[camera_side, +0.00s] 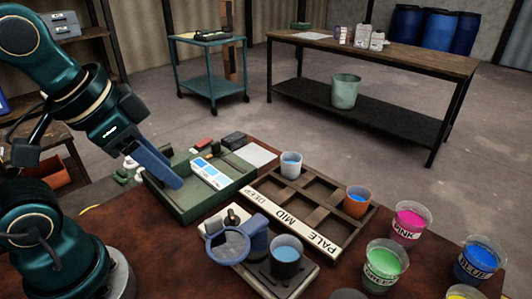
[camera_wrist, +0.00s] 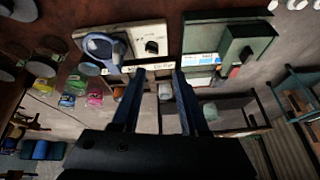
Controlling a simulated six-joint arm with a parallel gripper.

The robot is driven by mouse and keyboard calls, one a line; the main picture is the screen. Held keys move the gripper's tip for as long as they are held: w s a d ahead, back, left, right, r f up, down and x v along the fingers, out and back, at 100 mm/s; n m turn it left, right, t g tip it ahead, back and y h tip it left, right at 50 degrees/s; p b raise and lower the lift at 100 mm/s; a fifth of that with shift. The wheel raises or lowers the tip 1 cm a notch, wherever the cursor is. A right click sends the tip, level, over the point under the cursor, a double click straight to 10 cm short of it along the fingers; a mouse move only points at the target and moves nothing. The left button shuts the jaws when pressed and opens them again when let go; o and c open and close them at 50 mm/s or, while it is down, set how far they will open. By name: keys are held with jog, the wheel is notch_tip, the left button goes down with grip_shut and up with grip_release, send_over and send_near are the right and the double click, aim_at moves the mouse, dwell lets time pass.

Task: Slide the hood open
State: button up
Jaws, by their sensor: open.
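A green box (camera_side: 190,208) stands left of the middle of the table in the side view. A blue and white card (camera_side: 209,173) shows inside it, with a dark part (camera_side: 228,142) at its back. In the wrist view the box (camera_wrist: 203,24) is at the top right, with a dark green block and black knob (camera_wrist: 246,53) on it. I cannot tell for sure which part is the hood. My gripper (camera_side: 176,184) is over the left part of the box in the side view. In the wrist view its fingers (camera_wrist: 158,74) are apart with nothing between them.
A cream device with a blue ring (camera_side: 228,245) and a cup of blue liquid (camera_side: 287,254) stands in front. A wooden divided tray (camera_side: 262,189) marked MID and PALE lies right of the box. Labelled cups of pink (camera_side: 409,222), green (camera_side: 385,265) and blue (camera_side: 478,262) paint stand at right.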

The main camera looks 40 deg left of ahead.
jog(key=w+a+r+g, duration=0.2)
jog(key=w+a, duration=0.2)
jog(key=w, duration=0.1)
jog(key=n+g, duration=0.2)
jog(key=g, duration=0.1)
send_over(165, 149)
notch_tip(165, 149, down, 5)
jog(key=shift+w+d+f, duration=0.1)
jog(key=shift+w, duration=0.05)
jog(key=shift+a+f, duration=0.2)
jog(key=shift+s+f, duration=0.2)
jog(key=shift+f, duration=2.25)
grip_shut()
